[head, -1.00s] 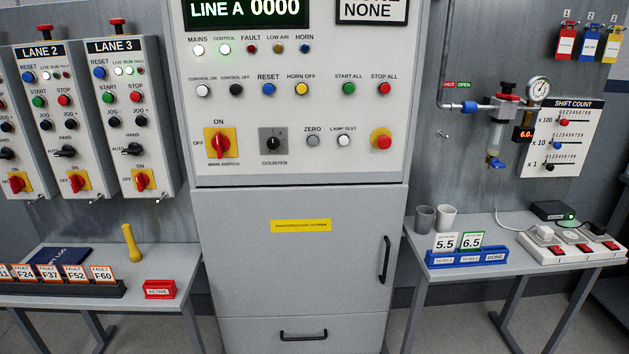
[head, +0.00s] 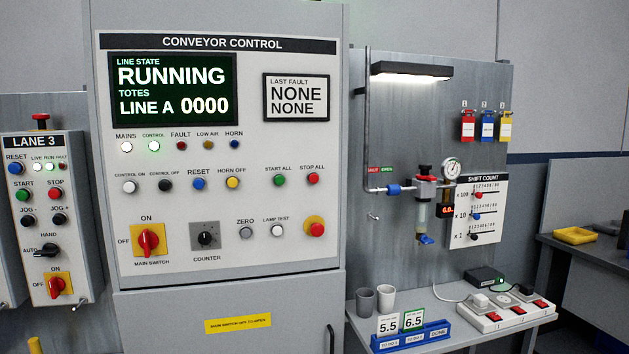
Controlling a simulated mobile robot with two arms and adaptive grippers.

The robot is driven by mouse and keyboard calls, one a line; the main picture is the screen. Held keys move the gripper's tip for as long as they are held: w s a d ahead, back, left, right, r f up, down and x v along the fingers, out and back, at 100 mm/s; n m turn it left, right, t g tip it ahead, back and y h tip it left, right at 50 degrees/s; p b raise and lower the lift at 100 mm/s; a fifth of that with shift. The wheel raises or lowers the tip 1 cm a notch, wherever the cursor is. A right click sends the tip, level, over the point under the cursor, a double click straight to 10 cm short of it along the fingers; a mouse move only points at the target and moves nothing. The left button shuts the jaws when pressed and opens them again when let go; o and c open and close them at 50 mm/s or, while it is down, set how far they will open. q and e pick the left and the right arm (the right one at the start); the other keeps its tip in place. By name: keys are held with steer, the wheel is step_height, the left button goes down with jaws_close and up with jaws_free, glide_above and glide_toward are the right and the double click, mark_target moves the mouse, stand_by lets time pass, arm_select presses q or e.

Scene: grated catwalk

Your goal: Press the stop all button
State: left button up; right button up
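The red STOP ALL button (head: 313,179) is on the right side of the conveyor control panel (head: 190,262), under its STOP ALL label. The green START ALL button (head: 279,181) is just to its left. A larger red mushroom button on a yellow plate (head: 316,229) is below it. The display (head: 174,90) reads RUNNING, TOTES, LINE A 0000. The MAINS (head: 127,147) and CONTROL (head: 154,146) lamps are lit white-green. Nothing covers the STOP ALL button. Neither of my grippers shows in the head view.
The LANE 3 box (head: 60,215) is left of the cabinet. At right, a side table (head: 470,337) holds cups, a blue card holder (head: 411,340) and a power strip (head: 507,316). An air regulator (head: 425,195) is on the wall panel above. The space before the panel looks clear.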

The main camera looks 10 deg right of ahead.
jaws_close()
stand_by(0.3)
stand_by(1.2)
